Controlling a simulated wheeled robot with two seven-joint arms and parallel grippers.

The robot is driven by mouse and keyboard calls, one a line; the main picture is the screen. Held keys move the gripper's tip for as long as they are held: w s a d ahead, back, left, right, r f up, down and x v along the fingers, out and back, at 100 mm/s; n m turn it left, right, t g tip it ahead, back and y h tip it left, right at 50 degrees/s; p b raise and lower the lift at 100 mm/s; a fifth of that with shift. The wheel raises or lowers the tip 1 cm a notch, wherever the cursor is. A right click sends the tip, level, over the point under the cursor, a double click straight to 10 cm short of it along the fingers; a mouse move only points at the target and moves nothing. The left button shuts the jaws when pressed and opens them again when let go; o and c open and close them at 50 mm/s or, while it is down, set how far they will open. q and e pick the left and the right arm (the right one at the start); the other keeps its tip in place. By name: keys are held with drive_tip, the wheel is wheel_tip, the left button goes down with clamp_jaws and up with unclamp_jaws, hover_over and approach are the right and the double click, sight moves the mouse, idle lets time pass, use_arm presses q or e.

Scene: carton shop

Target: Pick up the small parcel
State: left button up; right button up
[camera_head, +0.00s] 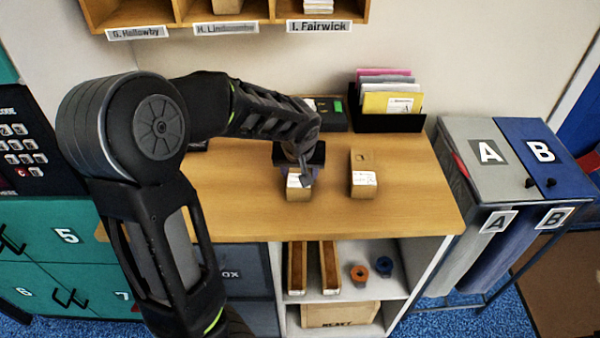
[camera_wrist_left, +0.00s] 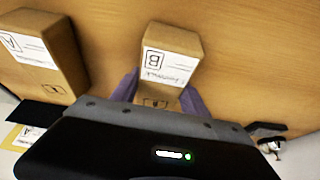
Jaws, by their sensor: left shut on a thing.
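The small parcel (camera_head: 298,191) is a brown carton with a white label, near the middle of the wooden counter (camera_head: 410,205). In the left wrist view the same parcel (camera_wrist_left: 168,62) shows a boxed B and handwriting on its label. My left gripper (camera_head: 302,172) is over it, its fingers on either side of the carton, shut on it. I cannot tell whether the parcel touches the counter. A second, larger brown parcel (camera_head: 363,176) stands apart to its right. In the left wrist view this parcel (camera_wrist_left: 42,50) has a boxed A. My right gripper is not in view.
Named pigeonholes (camera_head: 228,16) hang on the wall above. A black file holder (camera_head: 388,122) with envelopes and a dark tray (camera_head: 330,124) are at the counter's back. Bins A (camera_head: 478,150) and B (camera_head: 540,150) stand right. The counter's right part is clear.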

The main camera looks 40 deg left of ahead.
use_arm(q)
wheel_tip(320, 180, up, 10)
drive_tip(key=shift+b, duration=0.45)
idle(0.8)
